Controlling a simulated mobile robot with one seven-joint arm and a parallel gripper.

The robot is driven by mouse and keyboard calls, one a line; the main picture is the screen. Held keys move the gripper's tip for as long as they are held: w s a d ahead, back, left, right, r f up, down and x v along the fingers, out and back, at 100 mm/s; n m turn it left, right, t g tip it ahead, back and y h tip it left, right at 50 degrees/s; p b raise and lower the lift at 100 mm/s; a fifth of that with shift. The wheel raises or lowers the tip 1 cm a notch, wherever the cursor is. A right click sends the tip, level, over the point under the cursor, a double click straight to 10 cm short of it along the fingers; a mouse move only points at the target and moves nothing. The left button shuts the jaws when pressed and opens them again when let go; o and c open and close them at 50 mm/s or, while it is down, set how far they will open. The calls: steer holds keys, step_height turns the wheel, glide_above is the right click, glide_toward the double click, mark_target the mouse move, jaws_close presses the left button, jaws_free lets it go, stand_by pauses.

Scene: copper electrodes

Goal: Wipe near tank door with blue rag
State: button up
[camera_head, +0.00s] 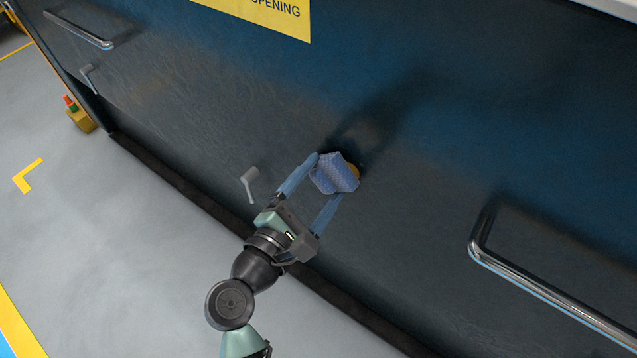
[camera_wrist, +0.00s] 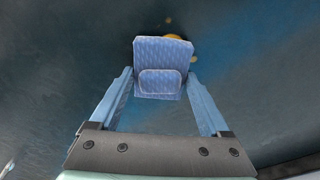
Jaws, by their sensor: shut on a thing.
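The blue rag (camera_head: 334,175) is a folded, patterned block between the fingertips of my gripper (camera_head: 327,174). My gripper is shut on it, and it also shows in the wrist view (camera_wrist: 163,68). The tank door (camera_head: 430,180) is a large dark blue-grey panel behind the rag. A yellow-orange mark (camera_head: 353,170) shows partly behind the rag, and most of it is hidden. The rag is close to the door, but I cannot tell whether it touches. In the wrist view small orange specks show above and right of the rag.
A long metal handle (camera_head: 545,285) juts from the door at right, and another (camera_head: 78,32) at upper left. Small grey levers (camera_head: 250,184) stand out left of my gripper and at upper left. A yellow sign (camera_head: 265,14) is at the top. Grey floor lies at lower left.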

mark_target(346, 189)
steer(key=shift+w+d, duration=0.25)
steer(key=shift+w, duration=0.1)
steer(key=shift+s, duration=0.1)
steer(key=shift+s+d+p, duration=0.15)
steer(key=shift+s+d, duration=0.4)
steer(key=shift+d, duration=0.15)
steer(key=shift+s+d+p, duration=0.15)
steer(key=shift+s+d, duration=0.35)
steer(key=shift+d, duration=0.2)
steer(key=shift+s+d, duration=0.15)
steer(key=shift+d, duration=0.05)
steer(key=shift+w+a+r+b, duration=0.1)
steer(key=shift+w+a+b, duration=0.4)
steer(key=shift+w+a, duration=0.6)
steer(key=shift+w+a+r, duration=0.1)
steer(key=shift+w+a, duration=0.2)
steer(key=shift+a, duration=0.1)
